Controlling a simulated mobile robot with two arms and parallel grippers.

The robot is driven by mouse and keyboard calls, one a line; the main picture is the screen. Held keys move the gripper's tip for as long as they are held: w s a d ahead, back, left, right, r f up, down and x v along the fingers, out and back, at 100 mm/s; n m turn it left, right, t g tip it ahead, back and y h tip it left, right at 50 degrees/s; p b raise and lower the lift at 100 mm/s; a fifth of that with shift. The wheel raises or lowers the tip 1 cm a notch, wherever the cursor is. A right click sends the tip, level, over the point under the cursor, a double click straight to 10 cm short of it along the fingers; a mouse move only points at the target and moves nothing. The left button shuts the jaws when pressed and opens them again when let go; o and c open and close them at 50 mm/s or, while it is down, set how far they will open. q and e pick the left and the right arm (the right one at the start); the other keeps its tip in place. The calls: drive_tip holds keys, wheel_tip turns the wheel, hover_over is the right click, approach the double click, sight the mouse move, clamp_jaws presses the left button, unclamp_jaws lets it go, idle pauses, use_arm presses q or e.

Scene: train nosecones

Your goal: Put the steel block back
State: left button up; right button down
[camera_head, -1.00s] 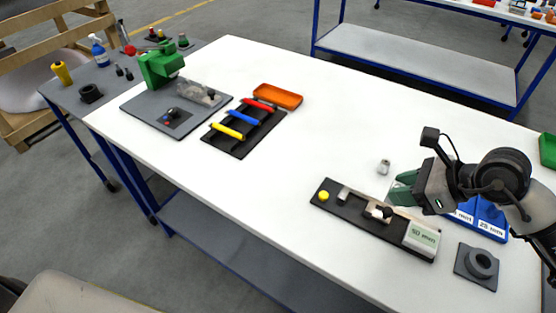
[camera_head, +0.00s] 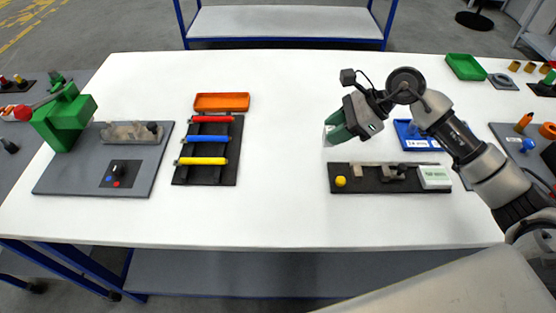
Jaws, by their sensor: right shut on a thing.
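My right gripper (camera_head: 333,132) reaches in from the right, above the white table. Its green fingers point down and to the left and are shut on a small pale grey piece, apparently the steel block (camera_head: 326,137). Most of the block is hidden by the fingers. A black fixture board (camera_head: 365,185) lies in front of the gripper, to its right. The board carries a yellow knob (camera_head: 341,182), small metal pieces (camera_head: 393,172) and a pale labelled block (camera_head: 434,177). The gripper is apart from the board. My left gripper is out of view.
A blue labelled tray (camera_head: 418,143) lies behind the board, under my right arm. To the left are a black rack (camera_head: 206,168) with red, blue and yellow bars, an orange tray (camera_head: 222,102) and a grey plate (camera_head: 85,182) with a green press (camera_head: 66,118). The middle table is clear.

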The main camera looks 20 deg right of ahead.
sight(326, 130)
drive_tip(key=a, duration=0.1)
drive_tip(key=a+f+p, duration=0.1)
drive_tip(key=w+a+f, duration=0.1)
drive_tip(key=a, duration=0.1)
drive_tip(key=x, duration=0.1)
drive_tip(key=p+x, duration=0.1)
drive_tip(key=x, duration=0.1)
drive_tip(key=a+r+x, duration=0.1)
drive_tip(key=x, duration=0.1)
drive_tip(key=shift+w+f, duration=0.1)
drive_tip(key=shift+f, duration=0.05)
drive_tip(key=shift+a+f, duration=0.2)
drive_tip(key=shift+a, duration=0.15)
wheel_tip(326, 130, down, 4)
drive_tip(key=shift+r+p, duration=0.1)
drive_tip(key=shift+p, duration=0.65)
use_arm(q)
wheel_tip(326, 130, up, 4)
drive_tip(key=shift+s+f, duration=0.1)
use_arm(e)
drive_tip(key=shift+f, duration=0.2)
drive_tip(key=shift+f+b, duration=0.2)
drive_tip(key=shift+b, duration=0.1)
drive_tip(key=c, duration=0.8)
unclamp_jaws()
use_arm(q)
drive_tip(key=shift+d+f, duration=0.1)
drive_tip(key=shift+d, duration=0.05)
